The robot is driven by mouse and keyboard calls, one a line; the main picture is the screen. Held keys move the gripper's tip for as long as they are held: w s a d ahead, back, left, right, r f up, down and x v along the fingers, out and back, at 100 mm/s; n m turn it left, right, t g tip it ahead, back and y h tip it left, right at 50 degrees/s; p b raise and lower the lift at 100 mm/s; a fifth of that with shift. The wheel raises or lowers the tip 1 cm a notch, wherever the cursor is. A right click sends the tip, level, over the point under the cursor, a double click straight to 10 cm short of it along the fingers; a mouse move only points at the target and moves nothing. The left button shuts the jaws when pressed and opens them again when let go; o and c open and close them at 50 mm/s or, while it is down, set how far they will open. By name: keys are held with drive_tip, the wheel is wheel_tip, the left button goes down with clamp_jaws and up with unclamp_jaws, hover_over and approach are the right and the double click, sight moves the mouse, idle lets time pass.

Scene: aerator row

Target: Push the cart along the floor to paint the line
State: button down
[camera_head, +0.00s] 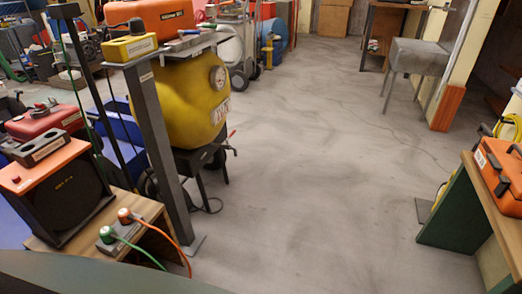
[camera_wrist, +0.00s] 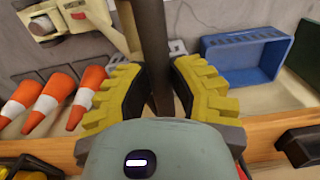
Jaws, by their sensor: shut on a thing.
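My gripper (camera_wrist: 162,92) has yellow ridged fingers, and in the wrist view they are closed on either side of a dark upright bar (camera_wrist: 152,40). The bar runs up to the top edge of that view. Whether it is the handle of the cart I cannot tell. A cream-coloured machine part (camera_wrist: 70,22) shows at the upper left of the wrist view, only partly in frame. The head view shows neither my gripper nor a clear cart. No painted line is clear in either view.
Grey floor (camera_head: 310,170) is open in the head view's middle. A yellow tank (camera_head: 185,100) and a grey post (camera_head: 158,140) stand left; a green workbench (camera_head: 455,215) stands right. The wrist view shows orange cones (camera_wrist: 55,90), a blue crate (camera_wrist: 250,55) and a wooden edge (camera_wrist: 275,130).

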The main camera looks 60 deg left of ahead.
drive_tip(key=shift+s+d+f+b, duration=0.2)
drive_tip(key=shift+s+d+b, duration=0.55)
drive_tip(key=shift+b, duration=0.65)
drive_tip(key=shift+s+f+b, duration=0.15)
drive_tip(key=shift+f+b, duration=0.05)
drive_tip(key=shift+b, duration=0.9)
drive_tip(key=shift+s+b, duration=0.1)
drive_tip(key=shift+b, duration=0.2)
drive_tip(key=shift+d+b, duration=0.15)
drive_tip(key=shift+b, duration=0.25)
drive_tip(key=shift+s+d+r+b, duration=0.1)
drive_tip(key=shift+s+d+b, duration=0.3)
drive_tip(key=shift+s+b, duration=0.5)
drive_tip(key=shift+s+d+r+b, duration=0.15)
drive_tip(key=shift+r+b, duration=0.1)
drive_tip(key=shift+b, duration=0.1)
drive_tip(key=shift+r, duration=0.1)
